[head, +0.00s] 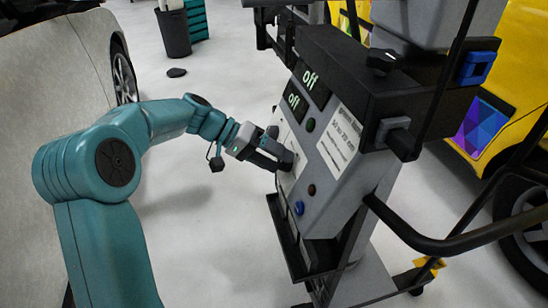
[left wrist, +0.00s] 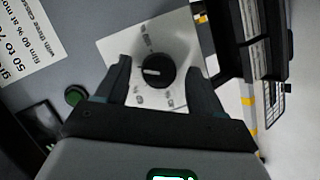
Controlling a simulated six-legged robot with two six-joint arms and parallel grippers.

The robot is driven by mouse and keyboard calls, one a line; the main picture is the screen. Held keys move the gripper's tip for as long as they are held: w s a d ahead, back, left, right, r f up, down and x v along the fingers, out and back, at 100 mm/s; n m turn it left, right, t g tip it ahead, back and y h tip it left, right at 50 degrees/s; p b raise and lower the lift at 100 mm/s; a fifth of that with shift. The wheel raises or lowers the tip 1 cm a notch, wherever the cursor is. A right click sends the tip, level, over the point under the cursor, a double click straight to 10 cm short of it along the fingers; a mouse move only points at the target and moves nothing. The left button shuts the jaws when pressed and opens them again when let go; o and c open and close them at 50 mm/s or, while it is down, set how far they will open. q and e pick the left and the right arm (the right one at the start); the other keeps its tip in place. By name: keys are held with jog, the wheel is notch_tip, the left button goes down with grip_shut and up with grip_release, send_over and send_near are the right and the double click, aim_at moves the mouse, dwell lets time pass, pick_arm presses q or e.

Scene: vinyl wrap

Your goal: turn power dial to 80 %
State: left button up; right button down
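The black power dial (left wrist: 156,71) sits on a white scale plate (left wrist: 183,31) in the left wrist view. A white pointer line on the dial points left in that view; the scale print is too small to read. My left gripper (head: 285,160) is at the sloped front of the grey machine (head: 335,95) in the head view, where it hides the dial. In the left wrist view its two fingers stand open on either side of the dial, with visible gaps. Two displays (head: 310,78) (head: 293,100) read "off". My right gripper is not in view.
A green button (head: 310,124), a printed label (head: 340,138), a red button (head: 311,189) and a blue button (head: 298,208) share the panel. A black handle rail (head: 440,243) juts out at the right. A pale car (head: 60,70) stands left, a yellow one (head: 520,60) right.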

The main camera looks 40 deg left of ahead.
pick_arm(q)
jog(key=p+v, duration=0.4)
jog(key=v, duration=1.2)
jog(key=shift+r, duration=0.2)
